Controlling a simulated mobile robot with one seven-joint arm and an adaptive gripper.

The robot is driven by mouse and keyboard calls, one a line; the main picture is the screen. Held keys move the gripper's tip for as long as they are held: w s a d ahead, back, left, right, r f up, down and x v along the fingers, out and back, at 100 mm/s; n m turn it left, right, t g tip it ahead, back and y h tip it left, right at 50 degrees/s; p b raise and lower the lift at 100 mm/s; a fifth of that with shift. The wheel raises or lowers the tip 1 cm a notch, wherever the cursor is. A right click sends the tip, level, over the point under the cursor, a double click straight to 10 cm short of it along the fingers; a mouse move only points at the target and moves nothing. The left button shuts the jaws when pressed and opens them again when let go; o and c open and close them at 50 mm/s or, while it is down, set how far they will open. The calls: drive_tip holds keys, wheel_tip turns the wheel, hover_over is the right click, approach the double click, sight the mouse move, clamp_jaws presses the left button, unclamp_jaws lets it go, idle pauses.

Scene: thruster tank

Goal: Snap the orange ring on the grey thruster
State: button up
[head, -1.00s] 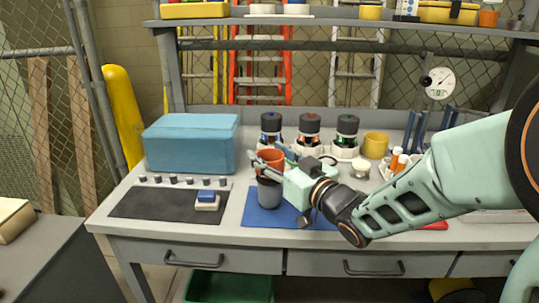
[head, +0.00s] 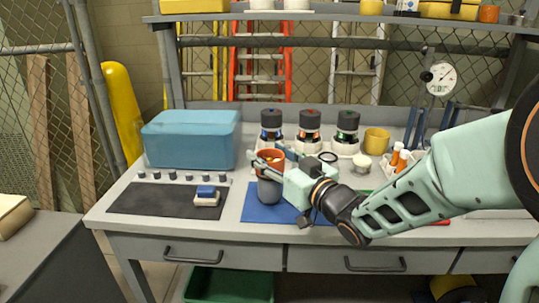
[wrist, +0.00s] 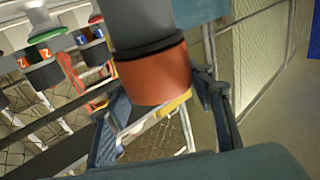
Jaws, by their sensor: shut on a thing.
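The orange ring (head: 271,161) is held between the fingers of my gripper (head: 266,157) over the blue mat. The grey thruster (head: 269,190) is directly below the ring, looking lined up with it. In the wrist view the orange ring (wrist: 153,77) sits against the end of the grey thruster (wrist: 142,24), with a dark band between them. I cannot tell whether the ring is seated. The dark fingers of my gripper (wrist: 160,97) stand on both sides of the ring. The thruster's base is partly hard to make out.
The blue mat (head: 255,212) lies under the thruster. A dark mat (head: 150,200) with a small blue-and-white block (head: 207,196) is to the left. A blue box (head: 190,140) stands behind. Three dark-capped bottles (head: 309,125) and a yellow cup (head: 376,140) stand at the back.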

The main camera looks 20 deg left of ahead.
drive_tip(key=o, duration=1)
